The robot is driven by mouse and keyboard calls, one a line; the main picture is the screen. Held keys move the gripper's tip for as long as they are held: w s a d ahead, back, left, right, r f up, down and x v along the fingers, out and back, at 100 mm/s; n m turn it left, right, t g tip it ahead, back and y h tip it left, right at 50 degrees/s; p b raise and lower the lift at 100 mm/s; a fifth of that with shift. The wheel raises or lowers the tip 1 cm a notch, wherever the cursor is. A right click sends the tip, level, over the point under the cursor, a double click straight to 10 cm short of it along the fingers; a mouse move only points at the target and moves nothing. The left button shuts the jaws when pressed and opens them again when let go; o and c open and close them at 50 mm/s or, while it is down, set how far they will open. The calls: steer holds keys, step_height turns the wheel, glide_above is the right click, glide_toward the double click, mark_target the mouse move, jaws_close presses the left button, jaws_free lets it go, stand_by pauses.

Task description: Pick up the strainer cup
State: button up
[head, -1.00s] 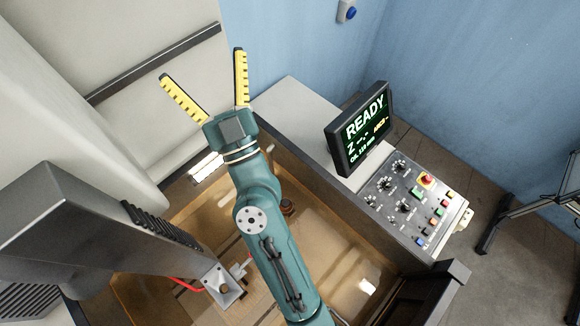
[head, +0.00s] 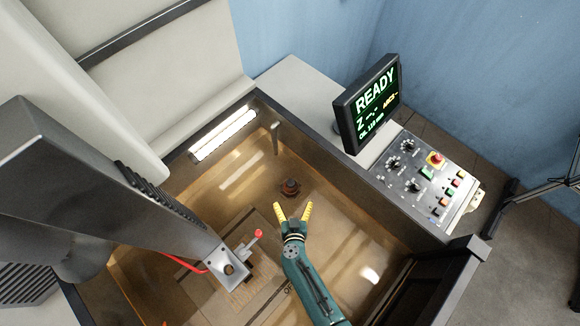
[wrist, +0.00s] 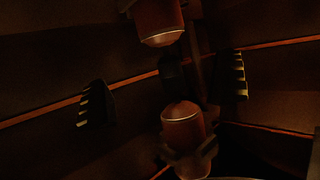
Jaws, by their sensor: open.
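The strainer cup appears to be the small dark reddish-brown round piece (head: 290,187) in the amber tank (head: 205,185). My gripper (head: 293,207) is low in the tank, just below the cup in the head view. Its yellow-toothed fingers are spread, with nothing between them that I can make out in the head view. The wrist view is dark and shows my gripper (wrist: 165,90) with its fingers wide apart. A copper-coloured rounded body (wrist: 185,128) shows below the gap between them and a similar one (wrist: 158,22) above it; I cannot tell whether one is a reflection.
A grey machine head (head: 90,190) with a metal block (head: 228,266) and a red-tipped lever (head: 258,234) stands left of my gripper. A thin upright rod (head: 275,138) is at the back. The READY screen (head: 368,103) and control panel (head: 428,175) are beyond the right wall.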

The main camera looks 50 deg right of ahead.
mark_target(291, 187)
steer(key=b+x, duration=0.2)
steer(key=x, duration=0.2)
steer(key=shift+w+d+f, duration=0.1)
steer(key=shift+w, duration=0.05)
steer(key=b+x, duration=0.4)
steer(key=shift+w+f+b, duration=0.25)
steer(key=shift+f+b, duration=0.1)
steer(key=shift+f, duration=0.1)
steer(key=shift+w, duration=0.2)
steer(key=shift+r, duration=0.15)
steer(key=shift+c, duration=0.3)
